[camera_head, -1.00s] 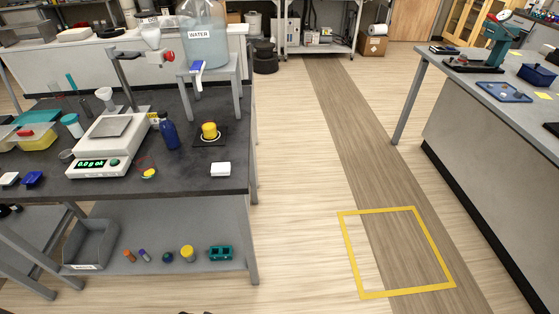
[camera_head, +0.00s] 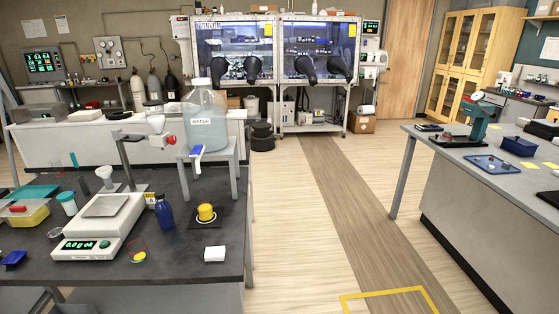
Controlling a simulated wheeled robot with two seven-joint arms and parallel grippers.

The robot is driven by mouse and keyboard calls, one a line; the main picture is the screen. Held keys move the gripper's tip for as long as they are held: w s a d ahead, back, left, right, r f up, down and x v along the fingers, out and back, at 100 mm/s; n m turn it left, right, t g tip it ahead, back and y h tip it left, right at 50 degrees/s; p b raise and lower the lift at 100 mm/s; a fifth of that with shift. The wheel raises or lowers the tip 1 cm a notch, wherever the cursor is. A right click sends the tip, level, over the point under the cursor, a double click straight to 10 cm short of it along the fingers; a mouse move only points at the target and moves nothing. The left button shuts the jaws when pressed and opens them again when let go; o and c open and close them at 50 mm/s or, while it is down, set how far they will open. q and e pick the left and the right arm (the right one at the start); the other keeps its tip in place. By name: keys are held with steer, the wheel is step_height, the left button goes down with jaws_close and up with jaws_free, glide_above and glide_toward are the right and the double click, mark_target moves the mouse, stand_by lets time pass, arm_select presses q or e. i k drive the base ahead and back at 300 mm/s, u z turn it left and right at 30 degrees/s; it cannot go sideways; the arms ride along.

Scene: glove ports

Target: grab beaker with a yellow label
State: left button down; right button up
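I cannot make out a beaker with a yellow label for certain. A yellow cylindrical object (camera_head: 206,211) stands on a black square mat (camera_head: 221,223) on the dark bench at the left; I cannot tell what it is. A small yellow tag (camera_head: 150,198) shows behind the blue bottle (camera_head: 163,212). A small grey or clear vessel (camera_head: 56,233) sits left of the scale, with no label visible. Neither of my grippers is in view.
The dark bench (camera_head: 190,265) also holds a scale (camera_head: 92,247), a white block (camera_head: 214,254) and a water carboy (camera_head: 205,122) on a stand. Open floor (camera_head: 300,230) separates it from the right bench (camera_head: 470,210). Glove boxes (camera_head: 275,50) stand at the back.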

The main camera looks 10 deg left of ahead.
mark_target(205, 208)
steer(key=z, duration=0.7)
steer(key=i, duration=2.65)
steer(key=u, duration=1.35)
steer(key=i, duration=2.45)
steer(key=u, duration=0.95)
